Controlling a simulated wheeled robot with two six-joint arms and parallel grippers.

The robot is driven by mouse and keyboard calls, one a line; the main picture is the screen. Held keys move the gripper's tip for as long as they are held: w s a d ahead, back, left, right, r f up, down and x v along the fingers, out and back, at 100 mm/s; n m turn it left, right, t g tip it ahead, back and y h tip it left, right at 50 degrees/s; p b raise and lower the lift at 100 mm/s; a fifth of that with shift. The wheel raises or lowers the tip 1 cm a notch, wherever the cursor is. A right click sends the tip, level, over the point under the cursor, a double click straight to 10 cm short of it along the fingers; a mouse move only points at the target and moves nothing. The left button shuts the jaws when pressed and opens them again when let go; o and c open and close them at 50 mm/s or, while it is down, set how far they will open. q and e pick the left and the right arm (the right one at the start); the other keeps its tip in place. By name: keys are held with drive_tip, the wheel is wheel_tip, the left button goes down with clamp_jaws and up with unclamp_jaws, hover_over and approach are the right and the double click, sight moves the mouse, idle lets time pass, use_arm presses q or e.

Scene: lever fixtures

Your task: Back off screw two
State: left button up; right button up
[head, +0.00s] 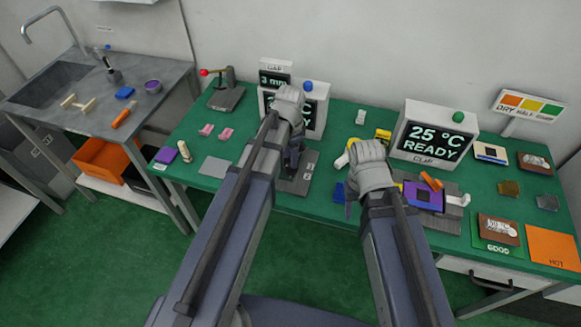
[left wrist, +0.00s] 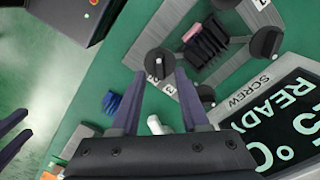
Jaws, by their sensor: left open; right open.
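The screw fixture is a grey plate (left wrist: 150,47) with several black round knobs and a dark ribbed block holding a pink piece (left wrist: 192,33). One knob (left wrist: 160,64) has a small label, seemingly a 2, beside it. A second knob (left wrist: 265,42) is at the right and a third (left wrist: 206,94) nearer the display. My left gripper (left wrist: 160,76) is open, its fingertips around or just above the labelled knob; contact cannot be told. In the head view my left gripper (head: 292,155) largely hides the fixture. My right gripper (head: 365,170) is open over the table, its fingertips mostly hidden.
A display marked SCREW and READY (left wrist: 285,115) stands close beside the fixture. A second display (head: 432,138) reads 25 °C READY. Pink pieces (head: 225,133) and a lever fixture (head: 226,97) are at the left.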

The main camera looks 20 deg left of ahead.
sight(289, 167)
use_arm(q)
drive_tip(key=shift+f+b, duration=1)
drive_tip(key=shift+f, duration=0.5)
use_arm(e)
wheel_tip(289, 167, down, 3)
drive_tip(key=shift+r, duration=0.1)
use_arm(q)
drive_tip(key=shift+c, duration=0.2)
clamp_jaws()
